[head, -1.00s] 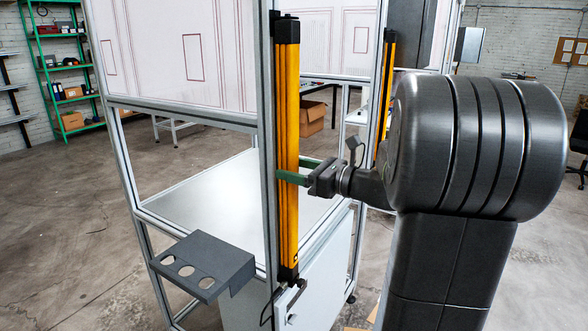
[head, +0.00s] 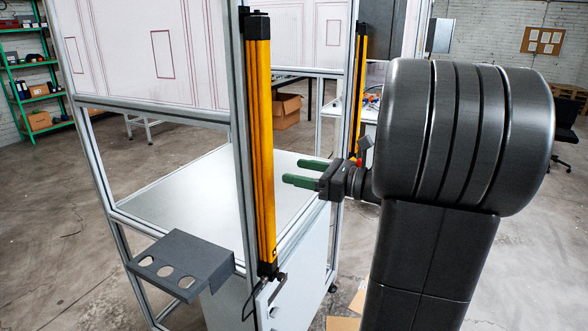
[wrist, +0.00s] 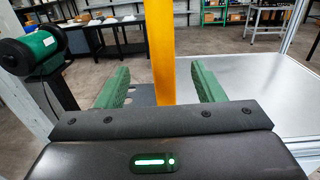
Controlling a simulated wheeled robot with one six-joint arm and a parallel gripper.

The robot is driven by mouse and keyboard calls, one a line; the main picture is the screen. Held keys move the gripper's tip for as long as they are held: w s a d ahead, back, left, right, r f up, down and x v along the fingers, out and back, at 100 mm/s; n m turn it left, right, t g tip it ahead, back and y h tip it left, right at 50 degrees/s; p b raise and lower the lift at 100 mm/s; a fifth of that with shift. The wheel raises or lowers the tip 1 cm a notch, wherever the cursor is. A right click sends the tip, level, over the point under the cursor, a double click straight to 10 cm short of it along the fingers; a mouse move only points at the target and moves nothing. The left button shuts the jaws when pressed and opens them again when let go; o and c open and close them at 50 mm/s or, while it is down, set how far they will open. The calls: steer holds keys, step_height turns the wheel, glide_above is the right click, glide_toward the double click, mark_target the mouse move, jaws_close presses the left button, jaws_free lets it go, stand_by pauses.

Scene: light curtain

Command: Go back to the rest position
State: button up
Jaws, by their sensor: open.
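My gripper (head: 305,173) is at the right of the near yellow light curtain bar (head: 259,145) in the head view. Its two green fingers are apart, with nothing held between them. In the wrist view my gripper (wrist: 163,90) points at the yellow bar (wrist: 161,50), which stands upright in line with the gap between the fingers. The bar is fixed to the aluminium frame post (head: 238,130).
A dark bracket with holes (head: 180,264) juts from the frame at front left. A bare metal worktop (head: 180,195) lies inside the frame. A second yellow bar (head: 357,90) stands behind. A green and black cylindrical device (wrist: 40,48) is at left in the wrist view.

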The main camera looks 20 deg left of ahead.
mark_target(271, 165)
steer(key=shift+d, duration=0.2)
steer(key=shift+w+a+b, duration=0.15)
steer(key=shift+a+b, duration=0.15)
steer(key=shift+a, duration=1.8)
steer(key=shift+w+a+b, duration=0.15)
steer(key=shift+a+b, duration=0.1)
steer(key=shift+a, duration=1.85)
